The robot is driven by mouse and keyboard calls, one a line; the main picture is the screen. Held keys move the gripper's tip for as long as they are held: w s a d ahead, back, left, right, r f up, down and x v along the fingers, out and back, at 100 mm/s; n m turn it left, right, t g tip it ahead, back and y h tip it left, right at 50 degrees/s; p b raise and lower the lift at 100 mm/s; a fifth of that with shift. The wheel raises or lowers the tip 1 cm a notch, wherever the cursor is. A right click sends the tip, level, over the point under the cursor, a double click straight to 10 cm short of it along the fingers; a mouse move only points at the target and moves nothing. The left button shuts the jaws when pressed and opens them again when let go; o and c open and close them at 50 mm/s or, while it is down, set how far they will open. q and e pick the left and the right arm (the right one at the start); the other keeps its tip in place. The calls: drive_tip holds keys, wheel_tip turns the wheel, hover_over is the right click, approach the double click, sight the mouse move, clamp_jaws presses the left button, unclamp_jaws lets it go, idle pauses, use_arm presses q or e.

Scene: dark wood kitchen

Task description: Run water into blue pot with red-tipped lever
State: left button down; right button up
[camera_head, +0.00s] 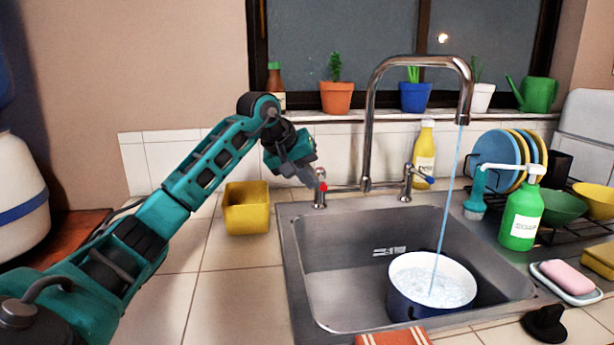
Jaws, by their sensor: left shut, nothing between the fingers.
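The blue pot (401,302) stands in the front right part of the metal sink (338,290) and holds rippling water. A thin blue stream (446,200) falls from the spout of the chrome faucet (371,120) into the pot. The red-tipped lever (323,187) is on the left side of the faucet. The blue-tipped lever (425,179) is on the right side. My left gripper (312,180) is shut and empty, its fingertips right by the red-tipped lever; I cannot tell whether they touch it. My right gripper is not in view.
A yellow container (246,208) stands left of the sink, near my left arm. Right of the sink are a green soap bottle (521,217), a brush (476,195), a dish rack with plates (500,160) and a soap dish (568,281). Potted plants line the sill.

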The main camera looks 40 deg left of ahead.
use_arm(q)
drive_tip(key=shift+w+d+r+n+p, duration=0.1)
drive_tip(key=shift+w+d+n+p, duration=0.15)
drive_tip(key=shift+d+p, duration=0.3)
drive_tip(key=shift+w+d+r+n+p, duration=0.1)
drive_tip(key=shift+w+d+n+p, duration=0.2)
drive_tip(key=shift+p, duration=0.35)
drive_tip(key=shift+s+r, duration=0.3)
drive_tip(key=shift+r, duration=0.15)
drive_tip(key=p+v, duration=0.1)
drive_tip(key=v, duration=1.1)
drive_tip(key=shift+s+f+y, duration=0.15)
drive_tip(key=shift+s+y, duration=0.05)
drive_tip(key=shift+y, duration=0.2)
drive_tip(key=shift+d+f, duration=0.1)
